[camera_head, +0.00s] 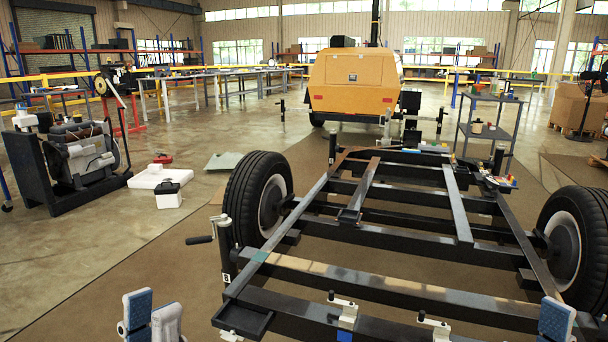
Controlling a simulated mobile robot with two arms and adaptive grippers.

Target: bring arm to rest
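My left gripper (152,314) shows at the bottom left edge, fingers pointing up. Its two fingers, one with a blue pad facing the view and one grey, stand apart with nothing between them. It is in front of and left of the trailer frame, over the brown floor mat. My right gripper (557,320) shows only in part at the bottom right, in front of the frame's near right corner. One blue-padded finger is clear; the rest is cut off or hard to make out. The black trailer frame (400,237) with two wheels fills the middle and right.
A crank jack (225,245) stands at the frame's near left corner. An engine (85,155) on a black stand is at left, near a white box (168,194). A yellow generator (353,82) and a grey cart (490,125) stand behind.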

